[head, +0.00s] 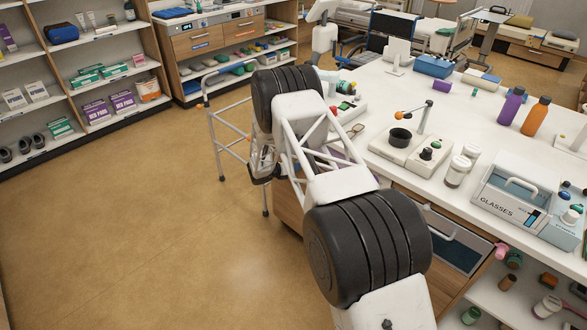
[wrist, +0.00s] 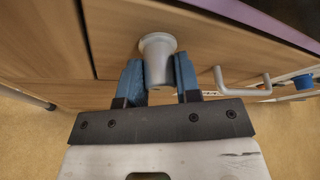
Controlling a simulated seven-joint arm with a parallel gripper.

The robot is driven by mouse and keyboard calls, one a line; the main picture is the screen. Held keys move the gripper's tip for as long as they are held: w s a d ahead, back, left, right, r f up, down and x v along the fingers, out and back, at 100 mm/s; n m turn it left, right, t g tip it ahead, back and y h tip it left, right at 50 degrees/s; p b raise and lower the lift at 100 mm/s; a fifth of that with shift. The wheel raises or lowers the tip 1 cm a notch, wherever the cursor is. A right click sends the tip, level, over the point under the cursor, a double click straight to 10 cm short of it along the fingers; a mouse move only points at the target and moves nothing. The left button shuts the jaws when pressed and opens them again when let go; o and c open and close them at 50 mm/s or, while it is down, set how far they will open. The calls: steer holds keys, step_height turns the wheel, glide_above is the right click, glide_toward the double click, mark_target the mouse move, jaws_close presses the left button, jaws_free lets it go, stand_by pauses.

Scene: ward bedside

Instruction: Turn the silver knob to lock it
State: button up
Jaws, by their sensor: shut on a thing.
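The silver knob (wrist: 157,62) shows in the wrist view as a grey, tapered knob on a light wooden front (wrist: 120,25). My gripper (wrist: 158,82) is shut on it, with one blue finger at its left and the other at its right. In the head view my arm covers the place where the knob is, so the knob is hidden there. I cannot tell from the knob's plain round shape which way it is turned.
In the wrist view a pale bar handle (wrist: 243,88) and a blue round part (wrist: 303,82) are right of the knob. In the head view the white counter (head: 455,205) holds bottles and devices. A walking frame (head: 219,135) stands left of my arm. Floor at left is clear.

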steer(key=shift+n+g+h, duration=0.3)
steer(key=shift+n+h, duration=0.2)
steer(key=shift+n, duration=0.5)
steer(key=o, duration=0.9)
steer(key=shift+v, duration=3.9)
